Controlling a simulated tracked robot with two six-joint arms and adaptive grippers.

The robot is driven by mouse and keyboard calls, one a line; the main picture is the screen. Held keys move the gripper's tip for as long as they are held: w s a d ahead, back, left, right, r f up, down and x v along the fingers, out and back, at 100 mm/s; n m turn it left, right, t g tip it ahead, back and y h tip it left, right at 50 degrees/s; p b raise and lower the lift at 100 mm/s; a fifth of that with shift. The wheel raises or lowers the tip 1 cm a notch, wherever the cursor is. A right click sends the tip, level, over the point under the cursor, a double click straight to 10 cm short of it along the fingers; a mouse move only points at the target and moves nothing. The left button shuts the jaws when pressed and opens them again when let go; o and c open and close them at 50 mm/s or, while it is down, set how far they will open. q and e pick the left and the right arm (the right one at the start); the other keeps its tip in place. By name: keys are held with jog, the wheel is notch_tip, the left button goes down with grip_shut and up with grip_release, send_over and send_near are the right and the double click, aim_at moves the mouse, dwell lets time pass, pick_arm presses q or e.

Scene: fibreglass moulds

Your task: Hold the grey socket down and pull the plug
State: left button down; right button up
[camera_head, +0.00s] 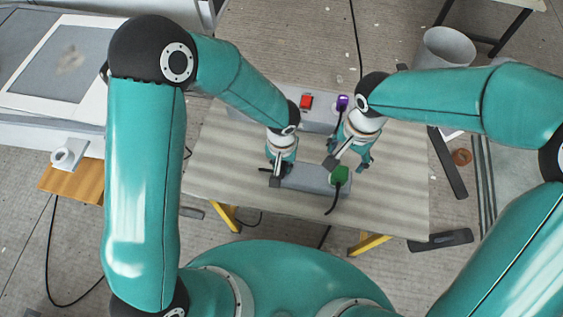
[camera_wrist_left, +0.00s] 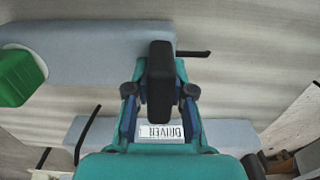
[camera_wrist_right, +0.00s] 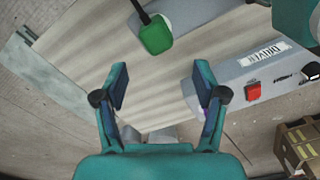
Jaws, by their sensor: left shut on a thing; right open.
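The grey socket (camera_head: 312,178) lies on the table with the green plug (camera_head: 340,175) at its right end. The plug also shows in the left wrist view (camera_wrist_left: 20,75) and the right wrist view (camera_wrist_right: 155,35), with a black cable. My left gripper (camera_head: 275,178) is at the socket's left end, shut on a black block (camera_wrist_left: 160,80) that overlaps the socket's end in the left wrist view. Whether the block presses on the socket cannot be told. My right gripper (camera_wrist_right: 120,85) is open and empty, with the green plug beyond its fingertips.
Behind stands a grey box labelled DRIVER (camera_wrist_right: 235,75), with a red switch (camera_head: 306,102) and a purple plug (camera_head: 342,102). A grey bin (camera_head: 447,50) stands on the floor at back right.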

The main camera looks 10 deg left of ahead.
aim_at(341, 172)
jog(key=n, duration=0.4)
jog(key=shift+f+n, duration=0.5)
jog(key=shift+n, duration=0.2)
jog(key=shift+s+d+f, duration=0.1)
jog(key=shift+s+f, duration=0.05)
jog(key=shift+f, duration=0.2)
jog(key=shift+f, duration=4.5)
grip_shut()
